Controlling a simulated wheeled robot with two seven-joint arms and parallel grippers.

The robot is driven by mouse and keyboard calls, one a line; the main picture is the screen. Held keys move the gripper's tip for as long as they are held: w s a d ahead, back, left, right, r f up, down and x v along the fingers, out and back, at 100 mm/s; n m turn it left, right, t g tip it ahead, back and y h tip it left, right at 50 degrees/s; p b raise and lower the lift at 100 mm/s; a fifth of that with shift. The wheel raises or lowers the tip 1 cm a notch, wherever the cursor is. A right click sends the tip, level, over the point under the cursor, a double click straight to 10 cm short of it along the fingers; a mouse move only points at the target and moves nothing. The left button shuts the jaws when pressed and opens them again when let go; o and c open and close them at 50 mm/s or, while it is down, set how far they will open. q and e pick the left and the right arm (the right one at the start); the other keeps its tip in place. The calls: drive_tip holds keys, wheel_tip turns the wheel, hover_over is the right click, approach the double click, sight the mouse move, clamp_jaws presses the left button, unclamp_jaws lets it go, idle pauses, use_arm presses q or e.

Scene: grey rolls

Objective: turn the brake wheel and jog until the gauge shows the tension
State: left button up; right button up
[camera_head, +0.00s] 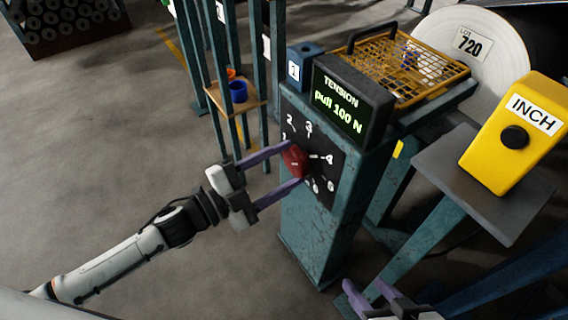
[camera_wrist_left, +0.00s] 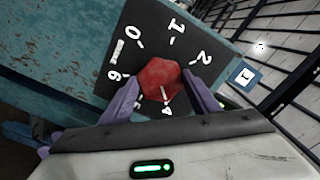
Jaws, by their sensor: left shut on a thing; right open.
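The red brake wheel (camera_head: 291,158) is on a black numbered dial plate (camera_head: 325,163) on the front of a teal post. My left gripper (camera_head: 296,163) is shut on it, one purple finger on each side. In the left wrist view the wheel (camera_wrist_left: 160,78) shows a white mark pointing down toward a partly hidden figure that looks like 4. The gauge (camera_head: 345,104) reads "TENSION pull 100 N". The yellow INCH box (camera_head: 517,132) with a black button (camera_head: 514,137) stands at the right. My right gripper (camera_head: 367,288) is open at the bottom, apart from it.
A grey plate (camera_head: 475,185) on a teal stand carries the INCH box. A yellow mesh guard (camera_head: 404,68) and a big pale roll marked LOT 720 (camera_head: 482,47) are behind. A small shelf (camera_head: 236,104) with a blue cup stands left of the post. Floor at left is clear.

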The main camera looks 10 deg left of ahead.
idle(0.3)
use_arm(q)
drive_tip(key=o, duration=1.1)
drive_tip(key=shift+c, duration=0.2)
drive_tip(key=p+v, duration=0.1)
drive_tip(key=v, duration=0.9)
drive_tip(key=shift+p, duration=0.4)
use_arm(e)
drive_tip(key=shift+s+d+r+t, duration=0.3)
drive_tip(key=shift+d+r+t, duration=0.1)
drive_tip(key=shift+d+r, duration=0.15)
use_arm(q)
drive_tip(key=shift+s+a, duration=0.1)
use_arm(e)
drive_tip(key=shift+a+r, duration=0.1)
